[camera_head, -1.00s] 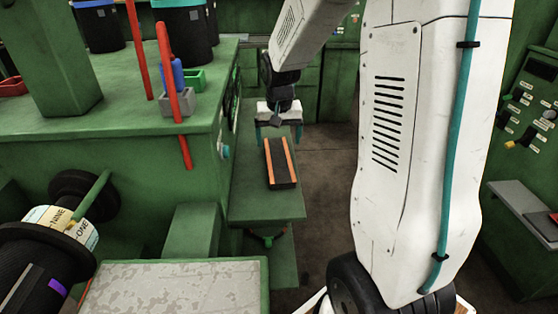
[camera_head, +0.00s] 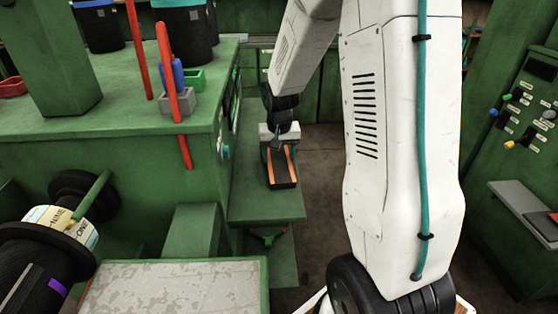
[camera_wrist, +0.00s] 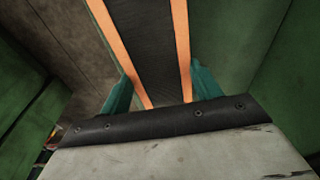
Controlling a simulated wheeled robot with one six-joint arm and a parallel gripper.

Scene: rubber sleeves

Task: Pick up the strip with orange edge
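The strip is dark with an orange band along each long edge (camera_head: 283,168). It lies lengthwise on a green ledge (camera_head: 262,206). My gripper (camera_head: 280,152) is lowered over the far end of the strip, with one teal finger on each side. In the wrist view the strip (camera_wrist: 140,35) runs up between the two teal fingers of my gripper (camera_wrist: 160,74). The fingers stand wide, close beside the orange edges, with no clear grip on them. The strip's far end is hidden under the gripper.
A green bench (camera_head: 130,125) with red bars, small bins and dark buckets stands left of the ledge. A black spool (camera_head: 35,250) is at lower left. A control panel (camera_head: 525,115) is at right. Brown floor (camera_head: 320,190) is open right of the ledge.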

